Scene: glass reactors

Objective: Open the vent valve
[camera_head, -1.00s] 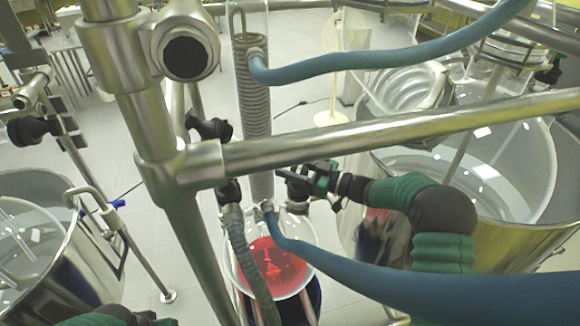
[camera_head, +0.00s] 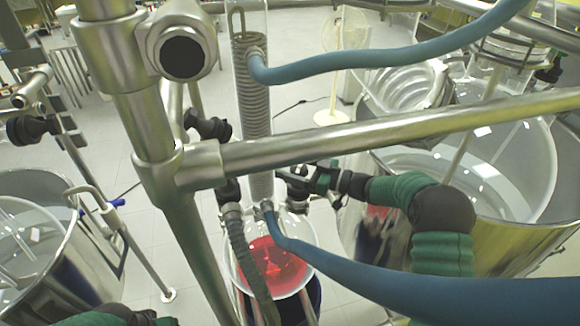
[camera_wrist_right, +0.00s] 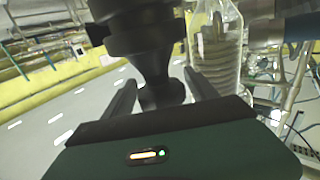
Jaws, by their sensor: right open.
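A black valve (camera_head: 297,188) sits on the right side of the glass column just above the round flask (camera_head: 268,268) of red liquid. My right gripper (camera_head: 308,178) is at this valve, partly overlapping it, below the steel crossbar. In the right wrist view, a black valve body (camera_wrist_right: 150,45) with a narrowing stem stands between the two fingers of my open right gripper (camera_wrist_right: 163,95). Gaps show on both sides, and contact cannot be told. My left gripper (camera_head: 150,317) is only partly in view at the bottom edge, and its fingers are not clear.
A steel crossbar (camera_head: 400,130) runs in front of the coiled glass column (camera_head: 250,90). A blue hose (camera_head: 370,278) crosses below my right arm. More black fittings (camera_head: 208,128) are left of the column. Large glass vessels (camera_head: 500,185) stand at the right.

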